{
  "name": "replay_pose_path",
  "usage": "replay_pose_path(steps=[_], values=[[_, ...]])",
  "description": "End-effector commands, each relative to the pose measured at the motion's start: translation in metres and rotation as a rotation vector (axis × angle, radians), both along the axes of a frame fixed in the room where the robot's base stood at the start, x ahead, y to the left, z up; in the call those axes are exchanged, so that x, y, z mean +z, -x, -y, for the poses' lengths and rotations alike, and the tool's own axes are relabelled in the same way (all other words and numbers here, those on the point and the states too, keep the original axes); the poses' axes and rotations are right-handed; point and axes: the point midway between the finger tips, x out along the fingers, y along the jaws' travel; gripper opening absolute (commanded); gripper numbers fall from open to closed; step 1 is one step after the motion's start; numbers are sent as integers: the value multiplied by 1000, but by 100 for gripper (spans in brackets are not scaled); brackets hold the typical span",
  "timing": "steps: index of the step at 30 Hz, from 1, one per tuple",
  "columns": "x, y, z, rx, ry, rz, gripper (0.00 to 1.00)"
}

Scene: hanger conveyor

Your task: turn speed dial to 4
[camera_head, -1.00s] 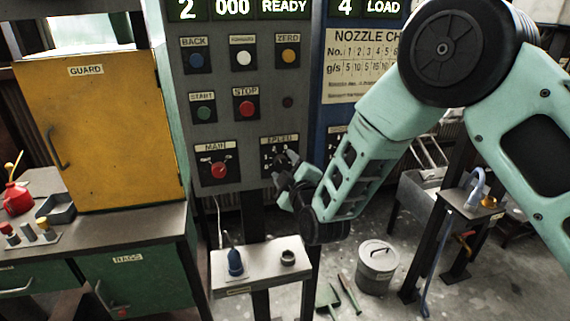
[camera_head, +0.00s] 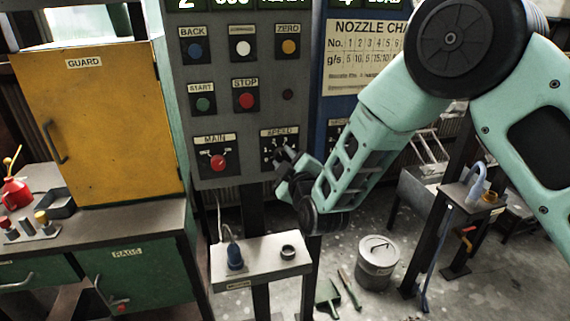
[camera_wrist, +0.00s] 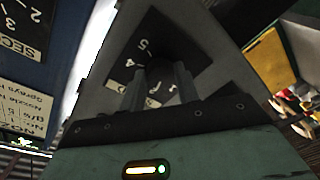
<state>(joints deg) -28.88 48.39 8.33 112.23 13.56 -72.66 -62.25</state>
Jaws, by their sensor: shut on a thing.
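The speed dial plate (camera_head: 267,136) is at the lower right of the grey control panel, under a label reading SPEED. My gripper (camera_head: 281,161) is in front of it, with its fingers at the dial. In the wrist view the numbered speed plate (camera_wrist: 148,48) shows a 5 and a 4 near its upper edge. There my gripper (camera_wrist: 160,85) is shut on the dark dial knob (camera_wrist: 161,70), one finger on each side. The fingers and knob hide part of the scale, so I cannot tell which number the pointer is at.
The red MAIN knob (camera_head: 218,162) is left of the speed dial, with the STOP button (camera_head: 246,100) above. A blue panel (camera_head: 334,112) adjoins on the right.

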Motion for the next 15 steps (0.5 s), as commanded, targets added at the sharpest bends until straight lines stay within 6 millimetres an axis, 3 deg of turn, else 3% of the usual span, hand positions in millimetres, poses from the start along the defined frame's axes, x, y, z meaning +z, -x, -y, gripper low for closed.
replay_pose_path(steps=[15], values=[[-9,1,-1,1,-423,-119,9]])
